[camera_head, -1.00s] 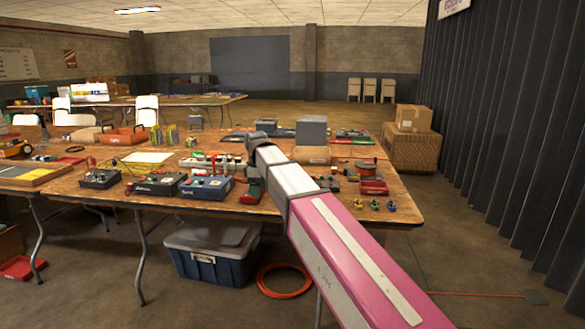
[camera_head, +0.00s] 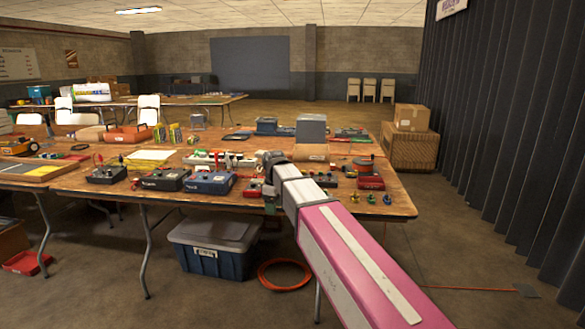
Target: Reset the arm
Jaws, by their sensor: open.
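My pink and white arm reaches from the lower right up to the front edge of the wooden table (camera_head: 100,205). My gripper (camera_head: 268,168) is at the far end of the arm, small and dark in this view, over the front part of the table. Its fingers are hard to make out among the items behind it, but no held object shows. A blue box with knobs (camera_head: 209,183) sits just left of it. A small red item (camera_head: 253,188) is close beside it. Whether the gripper touches anything cannot be told.
A dark box with knobs (camera_head: 160,179) and another (camera_head: 105,175) stand along the front edge. A red device (camera_head: 370,182) and small coloured pieces (camera_head: 371,198) lie right. A grey box (camera_head: 310,129) stands behind. A lidded bin (camera_head: 212,255) and orange coil (camera_head: 284,275) are on the floor.

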